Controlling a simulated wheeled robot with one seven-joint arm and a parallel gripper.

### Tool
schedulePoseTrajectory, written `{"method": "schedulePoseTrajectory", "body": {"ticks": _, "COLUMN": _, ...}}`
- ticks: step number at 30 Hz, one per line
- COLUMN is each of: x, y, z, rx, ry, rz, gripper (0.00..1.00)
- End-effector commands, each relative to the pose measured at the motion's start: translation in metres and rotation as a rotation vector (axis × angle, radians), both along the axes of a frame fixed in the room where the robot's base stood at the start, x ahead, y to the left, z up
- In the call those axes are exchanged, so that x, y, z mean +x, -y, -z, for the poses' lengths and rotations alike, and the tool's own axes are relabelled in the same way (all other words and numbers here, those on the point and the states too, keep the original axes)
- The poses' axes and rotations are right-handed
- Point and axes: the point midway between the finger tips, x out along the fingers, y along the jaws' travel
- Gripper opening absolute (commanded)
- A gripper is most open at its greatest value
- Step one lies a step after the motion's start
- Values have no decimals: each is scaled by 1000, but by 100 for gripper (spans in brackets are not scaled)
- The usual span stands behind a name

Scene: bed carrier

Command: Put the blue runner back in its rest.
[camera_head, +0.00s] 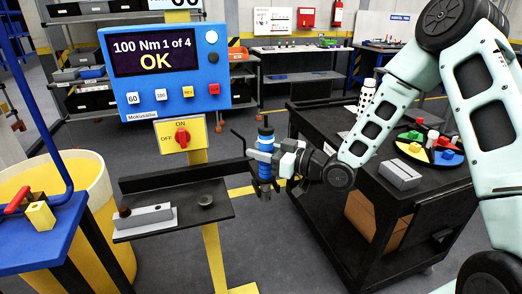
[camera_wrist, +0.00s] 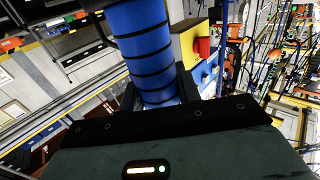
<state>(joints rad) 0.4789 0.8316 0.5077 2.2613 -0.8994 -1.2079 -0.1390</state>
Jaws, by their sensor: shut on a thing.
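The blue runner (camera_head: 265,143) is upright in the head view, with a dark top and a dark nose pointing down. My gripper (camera_head: 267,161) is shut around its body and holds it in the air, right of the dark shelf and left of the black cart. In the wrist view the runner (camera_wrist: 145,48) is a blue cylinder with black bands between the fingers of my gripper (camera_wrist: 157,90). The dark shelf (camera_head: 180,222) carries a grey block (camera_head: 150,216) with a dark round piece and a small round dark cup (camera_head: 205,201). I cannot tell which is the rest.
A blue panel (camera_head: 203,72) reads "100 Nm 1 of 4 OK" above a yellow switch box (camera_head: 181,136). The black cart (camera_head: 330,199) at right carries a round tray of coloured parts and a grey block (camera_head: 400,174). A yellow bin (camera_head: 100,215) stands left. Open floor lies below the runner.

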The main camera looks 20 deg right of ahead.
Motion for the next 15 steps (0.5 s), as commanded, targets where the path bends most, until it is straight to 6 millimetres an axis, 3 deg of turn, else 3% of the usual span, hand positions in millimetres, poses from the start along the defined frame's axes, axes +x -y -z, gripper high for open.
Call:
{"method": "schedulePoseTrajectory", "body": {"ticks": 14, "x": 0, "y": 0, "z": 9, "rx": 1, "ry": 4, "rz": -1, "gripper": 0}}
{"method": "schedulePoseTrajectory", "body": {"ticks": 15, "x": 0, "y": 0, "z": 8, "rx": 1, "ry": 4, "rz": -1, "gripper": 41}}
